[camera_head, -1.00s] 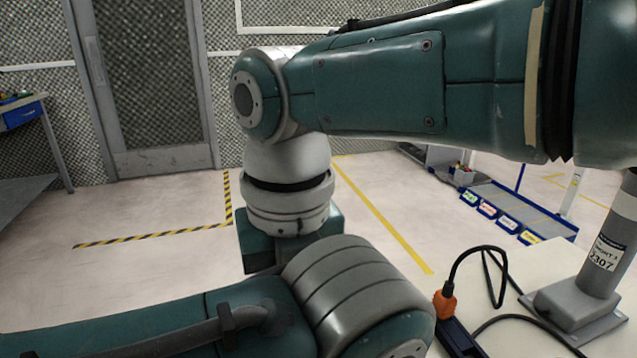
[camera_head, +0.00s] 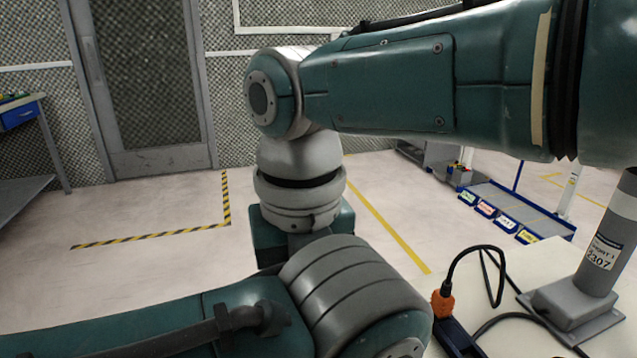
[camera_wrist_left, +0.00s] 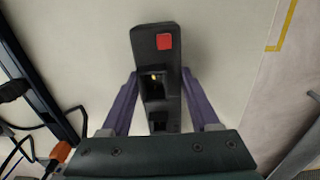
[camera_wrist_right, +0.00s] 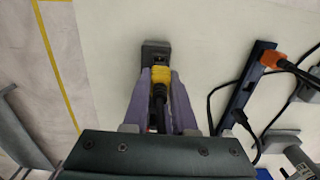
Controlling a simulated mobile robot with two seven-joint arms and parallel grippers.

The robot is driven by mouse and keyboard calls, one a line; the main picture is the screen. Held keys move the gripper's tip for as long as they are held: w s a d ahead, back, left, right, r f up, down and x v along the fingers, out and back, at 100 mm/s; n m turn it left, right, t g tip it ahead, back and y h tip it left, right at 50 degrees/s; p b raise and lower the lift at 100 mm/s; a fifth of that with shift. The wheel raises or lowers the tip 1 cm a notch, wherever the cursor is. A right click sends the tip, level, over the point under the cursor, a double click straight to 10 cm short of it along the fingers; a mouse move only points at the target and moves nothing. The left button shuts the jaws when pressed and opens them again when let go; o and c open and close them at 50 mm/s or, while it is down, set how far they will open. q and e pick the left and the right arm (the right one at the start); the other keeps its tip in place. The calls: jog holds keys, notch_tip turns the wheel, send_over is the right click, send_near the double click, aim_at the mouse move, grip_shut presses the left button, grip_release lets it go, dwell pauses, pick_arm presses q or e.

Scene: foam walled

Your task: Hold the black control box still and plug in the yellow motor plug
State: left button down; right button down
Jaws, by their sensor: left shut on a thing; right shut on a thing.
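The black control box (camera_wrist_left: 145,48) stands between the purple fingers of my left gripper (camera_wrist_left: 159,76), which is shut on it. Its red switch (camera_wrist_left: 164,41) and an open socket (camera_wrist_left: 154,84) with a small yellow glint inside face the left wrist camera. My right gripper (camera_wrist_right: 160,76) is shut on the yellow motor plug (camera_wrist_right: 160,76), whose black cord runs back between the fingers. A dark grey block (camera_wrist_right: 155,47) shows just past the plug; I cannot tell whether they touch. Both grippers are hidden behind my arms in the head view.
On the pale bench, a dark blue power strip (camera_head: 455,336) holds an orange plug (camera_head: 442,303) with a looping black cable. A grey post on a base (camera_head: 572,312) stands to the right.

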dwell(0.4)
dwell(3.5)
pick_arm(q)
jog(key=shift+c, duration=0.2)
grip_release()
